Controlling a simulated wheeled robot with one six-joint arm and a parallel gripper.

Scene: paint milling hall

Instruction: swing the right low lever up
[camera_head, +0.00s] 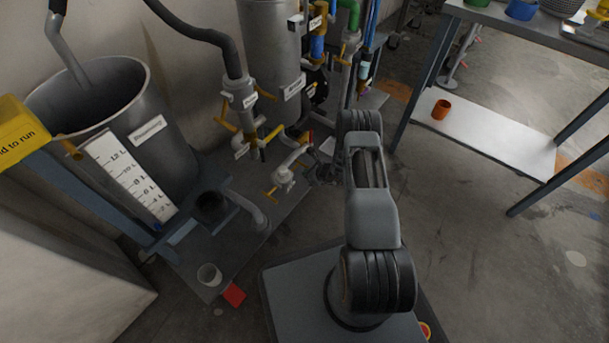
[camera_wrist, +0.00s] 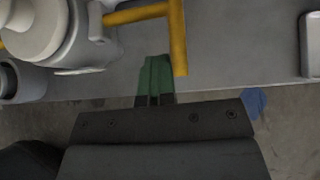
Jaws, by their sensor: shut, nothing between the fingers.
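In the wrist view a yellow lever (camera_wrist: 178,38) runs out from a pale grey valve body (camera_wrist: 50,32) at the upper left and bends down. My gripper (camera_wrist: 154,80) is shut and empty, its green fingertips together just left of and below the lever's bent end. I cannot tell whether they touch it. In the head view a low pale valve (camera_head: 283,175) has a yellow lever (camera_head: 271,193) hanging low, left of my arm. I cannot tell which low lever the wrist view shows. My gripper is mostly hidden by my arm in the head view.
A large grey vessel (camera_head: 165,160) with a level scale stands left. Pipes with yellow levers (camera_head: 229,125) rise behind the low valve. A white cup (camera_head: 209,274) and a red piece (camera_head: 233,295) lie low at left. A shelved table (camera_head: 485,140) stands right; open floor lies before it.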

